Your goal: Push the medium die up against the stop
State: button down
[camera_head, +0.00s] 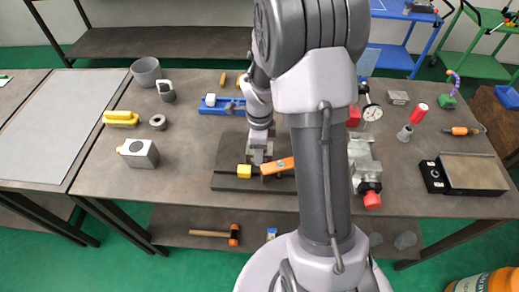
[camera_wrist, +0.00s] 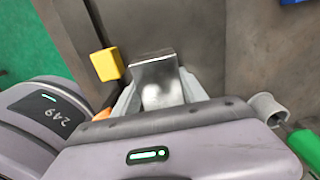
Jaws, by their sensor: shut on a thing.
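My gripper (camera_head: 259,150) points down over a dark flat plate (camera_head: 228,150) on the workbench. In the wrist view, my gripper (camera_wrist: 158,92) is shut on a shiny grey metal block (camera_wrist: 153,72), which looks like the die. Its size class cannot be told. A yellow block (camera_head: 244,171) stands at the plate's front, just left of the grey block; the wrist view shows the yellow block (camera_wrist: 107,64) close beside it. An orange bar (camera_head: 277,165) lies just right of the yellow block, partly hidden by my arm. Which piece is the stop is not clear, nor is any contact.
A grey box (camera_head: 139,153), a ring (camera_head: 158,122) and a yellow-handled piece (camera_head: 121,118) stand on the left. A blue fixture (camera_head: 221,105) lies behind the plate. A metal vise (camera_head: 362,160) stands right of my arm.

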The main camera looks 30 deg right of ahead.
jog(key=shift+s+a+b, duration=0.4)
jog(key=shift+s+a, duration=0.1)
jog(key=shift+s, duration=0.3)
jog(key=shift+s+a, duration=0.15)
jog(key=shift+s, duration=0.05)
dwell(0.6)
